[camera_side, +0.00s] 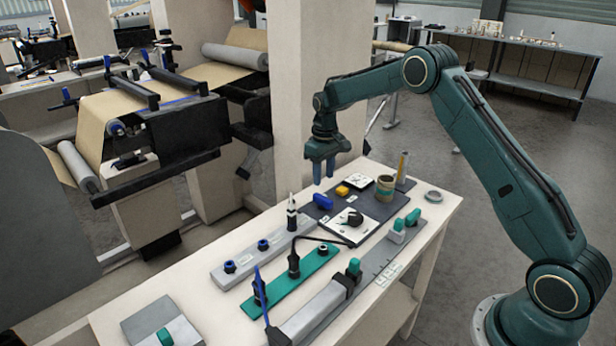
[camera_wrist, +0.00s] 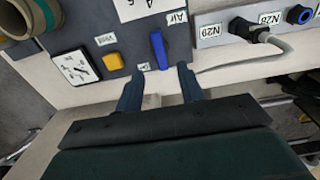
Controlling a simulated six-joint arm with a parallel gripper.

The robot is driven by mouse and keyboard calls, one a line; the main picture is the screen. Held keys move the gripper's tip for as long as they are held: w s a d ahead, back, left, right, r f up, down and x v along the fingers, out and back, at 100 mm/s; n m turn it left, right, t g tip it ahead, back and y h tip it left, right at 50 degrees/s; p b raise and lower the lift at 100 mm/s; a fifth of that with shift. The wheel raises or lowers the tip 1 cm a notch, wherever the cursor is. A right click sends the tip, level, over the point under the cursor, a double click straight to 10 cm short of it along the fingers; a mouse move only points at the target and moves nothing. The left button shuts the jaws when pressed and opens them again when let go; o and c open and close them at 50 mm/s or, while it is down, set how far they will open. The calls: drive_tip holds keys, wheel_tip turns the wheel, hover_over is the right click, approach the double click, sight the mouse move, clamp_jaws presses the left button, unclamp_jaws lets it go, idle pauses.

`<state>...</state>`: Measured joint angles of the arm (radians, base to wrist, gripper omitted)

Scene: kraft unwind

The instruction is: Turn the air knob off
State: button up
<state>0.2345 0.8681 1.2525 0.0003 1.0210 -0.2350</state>
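The air knob (camera_wrist: 159,50) is a blue elongated handle on a dark grey panel (camera_wrist: 85,19), beside a label reading "Air". Its long side runs roughly up and down in the wrist view. In the side view the blue knob (camera_side: 323,202) sits at the panel's left edge. My gripper (camera_side: 321,180) points down above the bench, close to the knob but apart from it. In the wrist view its two fingers (camera_wrist: 160,88) are spread with an empty gap, and the knob lies just beyond the gap. A small label sits below the knob.
A yellow button (camera_wrist: 113,61) and a dial gauge (camera_wrist: 75,67) are left of the knob. A grey strip with N28 and N29 ports (camera_wrist: 240,28) and a plugged-in cable (camera_wrist: 272,42) is right. A tape roll (camera_side: 385,188) stands on the panel.

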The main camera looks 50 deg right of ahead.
sight(323, 198)
drive_tip(key=shift+f, duration=3.5)
clamp_jaws()
